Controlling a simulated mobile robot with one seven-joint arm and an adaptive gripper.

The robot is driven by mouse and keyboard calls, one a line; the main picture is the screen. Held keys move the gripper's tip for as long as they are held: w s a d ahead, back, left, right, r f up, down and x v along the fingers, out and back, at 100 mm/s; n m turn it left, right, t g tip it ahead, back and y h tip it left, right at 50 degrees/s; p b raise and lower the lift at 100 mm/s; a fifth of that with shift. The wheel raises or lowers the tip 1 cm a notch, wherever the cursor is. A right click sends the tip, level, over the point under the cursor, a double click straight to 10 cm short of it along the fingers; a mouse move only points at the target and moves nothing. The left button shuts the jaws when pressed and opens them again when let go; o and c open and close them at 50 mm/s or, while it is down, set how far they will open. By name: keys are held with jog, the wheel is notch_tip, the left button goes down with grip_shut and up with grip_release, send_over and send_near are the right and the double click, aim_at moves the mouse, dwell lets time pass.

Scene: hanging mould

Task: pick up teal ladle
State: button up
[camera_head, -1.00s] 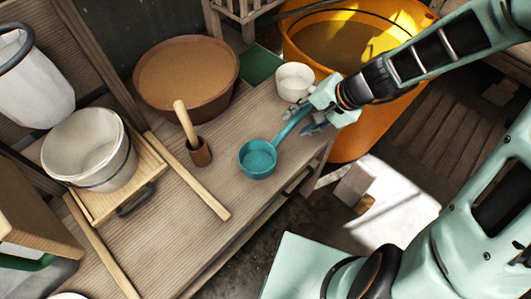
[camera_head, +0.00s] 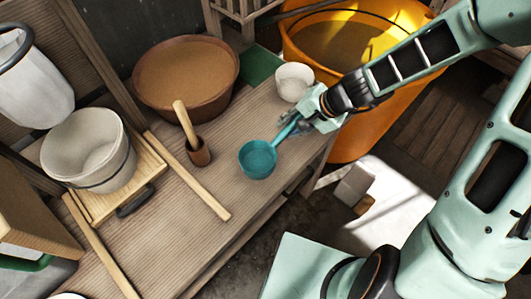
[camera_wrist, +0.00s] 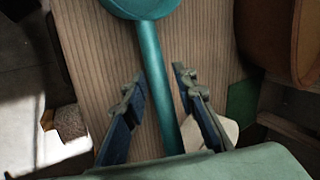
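The teal ladle (camera_head: 258,159) lies on the wooden bench, its round cup towards the middle and its handle pointing up and right to my gripper. In the wrist view the ladle handle (camera_wrist: 157,80) runs between my two fingers, with the cup at the top edge. My gripper (camera_wrist: 160,85) is open, one finger on each side of the handle, with gaps showing on both sides. In the head view my gripper (camera_head: 300,122) is over the handle's far end and hides it.
A white cup (camera_head: 294,80) stands close behind my gripper. A wooden mortar with a pestle (camera_head: 198,152), a brown bowl (camera_head: 187,75) and a white bucket (camera_head: 88,150) stand to the left. An orange tub (camera_head: 350,140) is beyond the bench's right edge.

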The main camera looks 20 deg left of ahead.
grip_shut()
jog(key=shift+r, duration=0.15)
